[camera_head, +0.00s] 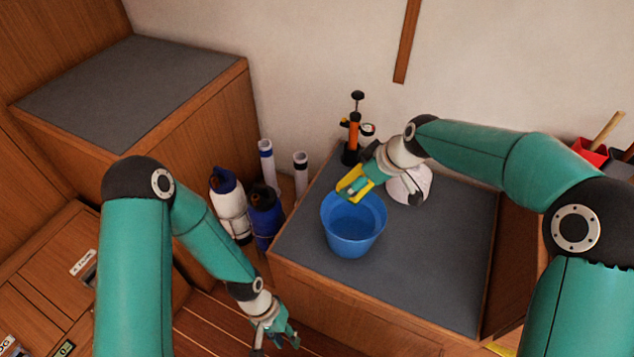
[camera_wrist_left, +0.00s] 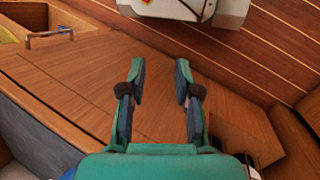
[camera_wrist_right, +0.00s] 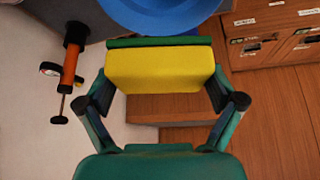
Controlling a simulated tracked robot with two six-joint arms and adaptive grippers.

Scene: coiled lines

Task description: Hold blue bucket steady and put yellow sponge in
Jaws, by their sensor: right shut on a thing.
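The blue bucket (camera_head: 352,235) stands upright on the grey-topped cabinet in the head view; its rim also shows at the top of the right wrist view (camera_wrist_right: 165,14). My right gripper (camera_head: 357,184) is shut on the yellow sponge (camera_wrist_right: 160,70), which has a green side. The sponge also shows in the head view (camera_head: 347,189), at the bucket's far rim; I cannot tell whether it touches the rim. My left gripper (camera_wrist_left: 158,85) is open and empty. In the head view it hangs low (camera_head: 277,340), left of the cabinet front and apart from the bucket.
The grey cabinet top (camera_head: 430,275) is clear right of the bucket. An orange pump (camera_head: 354,135) and a whitish rounded object (camera_head: 412,188) stand behind it. White and blue bottles (camera_head: 230,205) and pale tubes (camera_head: 301,172) stand left. A red container (camera_head: 590,152) is far right.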

